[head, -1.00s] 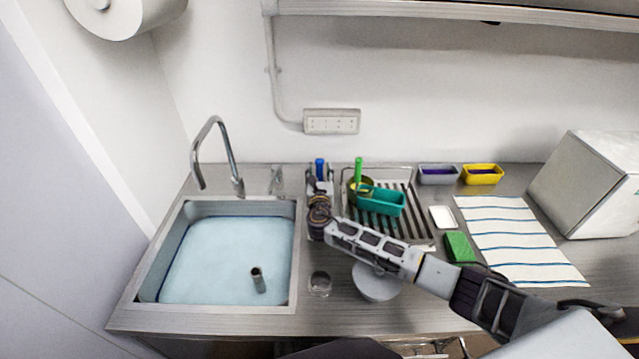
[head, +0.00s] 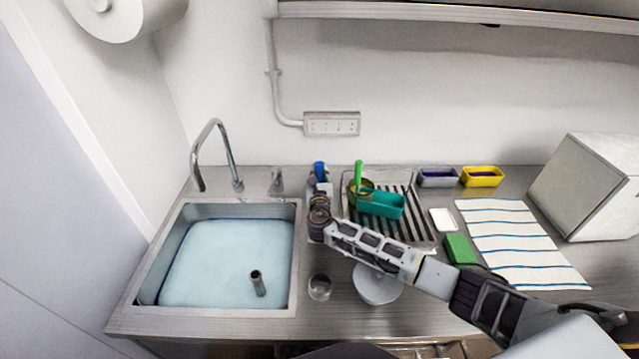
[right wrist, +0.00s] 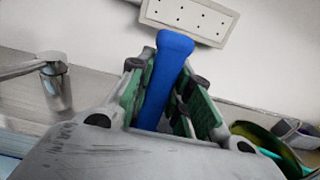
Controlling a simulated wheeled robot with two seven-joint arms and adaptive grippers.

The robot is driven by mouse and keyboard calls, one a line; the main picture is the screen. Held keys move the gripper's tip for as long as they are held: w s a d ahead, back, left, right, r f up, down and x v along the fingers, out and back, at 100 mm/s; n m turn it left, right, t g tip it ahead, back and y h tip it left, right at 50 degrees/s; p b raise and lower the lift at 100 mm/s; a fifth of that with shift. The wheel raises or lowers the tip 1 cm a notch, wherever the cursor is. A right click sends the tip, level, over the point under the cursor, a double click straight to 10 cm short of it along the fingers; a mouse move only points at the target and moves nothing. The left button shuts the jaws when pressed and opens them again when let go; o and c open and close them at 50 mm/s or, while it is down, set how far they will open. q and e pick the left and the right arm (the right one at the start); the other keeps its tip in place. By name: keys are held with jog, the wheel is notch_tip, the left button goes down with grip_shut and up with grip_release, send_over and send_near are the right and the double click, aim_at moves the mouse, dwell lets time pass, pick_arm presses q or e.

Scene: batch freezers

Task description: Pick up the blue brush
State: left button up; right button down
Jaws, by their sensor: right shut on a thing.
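The blue brush (head: 320,171) stands at the back of the counter, between the sink and the drying rack. Its blue handle (right wrist: 166,75) points up between the fingers in the right wrist view; its lower end is hidden. My right gripper (head: 322,186) is at the brush, with the arm coming in from the lower right. In the right wrist view its green-padded fingers (right wrist: 165,95) are on both sides of the handle, shut on it. My left gripper is not in view.
The drying rack (head: 424,236) holds a teal tub (head: 381,205) and a green-handled item (head: 358,172) just right of my gripper. The water-filled sink (head: 297,262) with its faucet (head: 232,160) is to the left. A small glass (head: 319,287) and a white bowl (head: 377,287) stand in front.

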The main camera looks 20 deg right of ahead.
jog(key=shift+r, duration=0.1)
jog(key=shift+r, duration=4.95)
